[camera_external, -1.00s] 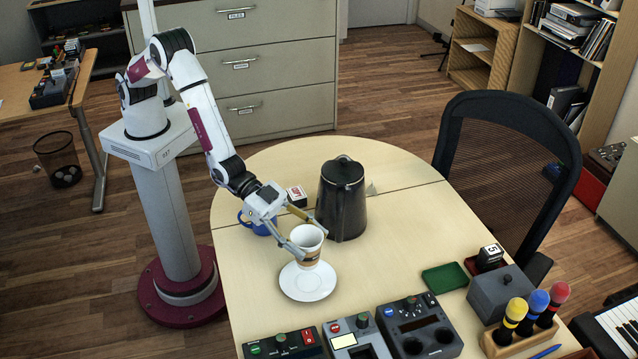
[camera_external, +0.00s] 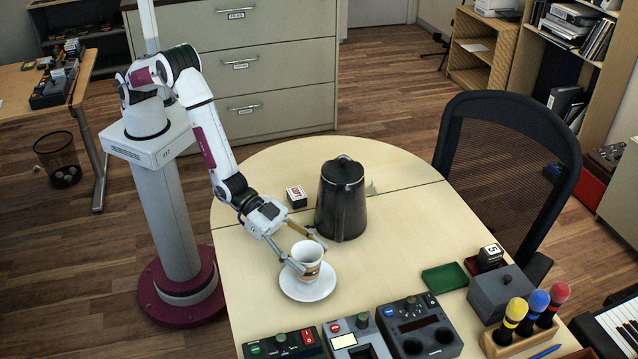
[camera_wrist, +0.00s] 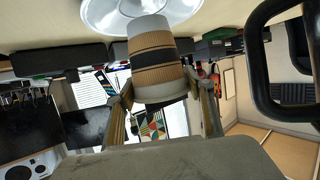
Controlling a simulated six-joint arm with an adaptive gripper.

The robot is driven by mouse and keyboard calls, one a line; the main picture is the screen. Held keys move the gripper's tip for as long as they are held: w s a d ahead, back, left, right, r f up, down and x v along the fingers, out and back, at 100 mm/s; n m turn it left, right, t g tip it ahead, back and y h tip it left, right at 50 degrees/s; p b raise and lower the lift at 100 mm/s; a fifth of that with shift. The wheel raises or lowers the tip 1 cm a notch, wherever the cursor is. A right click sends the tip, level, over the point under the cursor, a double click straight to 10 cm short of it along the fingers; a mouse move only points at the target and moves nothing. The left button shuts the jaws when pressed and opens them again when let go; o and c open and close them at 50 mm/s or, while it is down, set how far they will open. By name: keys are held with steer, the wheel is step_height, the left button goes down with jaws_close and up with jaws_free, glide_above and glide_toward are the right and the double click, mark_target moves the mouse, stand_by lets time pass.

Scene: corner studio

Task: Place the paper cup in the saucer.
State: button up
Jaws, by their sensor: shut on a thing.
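The paper cup (camera_external: 308,255) is white with a brown band and stands upright between the fingers of my gripper (camera_external: 305,254). My gripper is shut on its sides. The white saucer (camera_external: 309,294) lies on the table directly below the cup. The cup's base is over the saucer's middle, at or very near its surface; I cannot tell whether they touch. In the wrist view the cup (camera_wrist: 157,62) fills the space between the fingers (camera_wrist: 160,100), with the saucer (camera_wrist: 98,16) just beyond its base.
A dark pitcher (camera_external: 341,200) stands close behind and right of my gripper. A small red-and-white box (camera_external: 296,196) sits behind it. Control boxes (camera_external: 355,338) line the front of the table. A green tray (camera_external: 444,278) lies to the right, with bare table between.

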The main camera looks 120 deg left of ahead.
steer(key=shift+f, duration=1)
steer(key=shift+f, duration=0.2)
steer(key=o, duration=0.7)
steer(key=shift+o, duration=0.2)
steer(key=shift+r, duration=0.2)
steer(key=v, duration=1.2)
steer(key=shift+r, duration=0.1)
